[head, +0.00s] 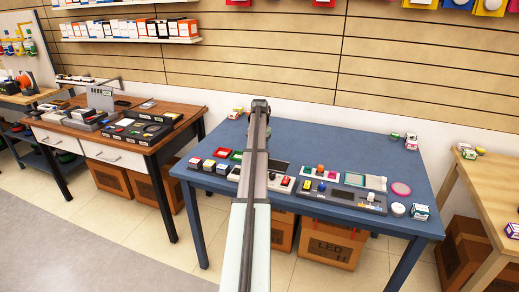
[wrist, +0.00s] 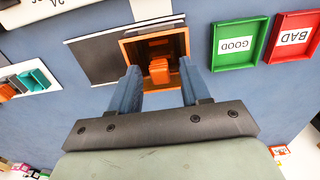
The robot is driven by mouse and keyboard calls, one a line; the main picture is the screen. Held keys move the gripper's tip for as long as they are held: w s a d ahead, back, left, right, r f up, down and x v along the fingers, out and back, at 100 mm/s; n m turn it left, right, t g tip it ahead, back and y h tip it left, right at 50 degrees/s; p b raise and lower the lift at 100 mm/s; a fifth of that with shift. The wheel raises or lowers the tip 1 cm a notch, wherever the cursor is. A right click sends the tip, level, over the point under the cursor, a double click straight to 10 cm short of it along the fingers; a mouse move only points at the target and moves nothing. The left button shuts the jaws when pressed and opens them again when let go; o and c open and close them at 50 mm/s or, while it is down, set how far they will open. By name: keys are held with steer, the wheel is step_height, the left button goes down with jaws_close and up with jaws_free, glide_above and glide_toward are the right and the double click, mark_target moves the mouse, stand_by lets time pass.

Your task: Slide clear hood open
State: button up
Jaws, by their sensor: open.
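An orange-framed box (wrist: 183,44) with a dark inside and an orange block (wrist: 160,70) in it lies straight ahead in the wrist view. I cannot make out a clear hood for certain; any clear cover over this box does not stand out. My gripper (wrist: 161,80) is open, with one finger at each side of the orange block near the box's front edge. I cannot tell whether the fingers touch the box. In the head view my arm covers the box and the fingers.
The blue table (head: 350,145) carries several small devices. A dark flat panel (wrist: 100,48) lies left of the box. A green GOOD tray (wrist: 237,66) and a red BAD tray (wrist: 275,50) lie to its right. A wooden desk (head: 150,142) stands at left.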

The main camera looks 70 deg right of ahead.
steer(key=shift+c, duration=0.5)
jaws_close()
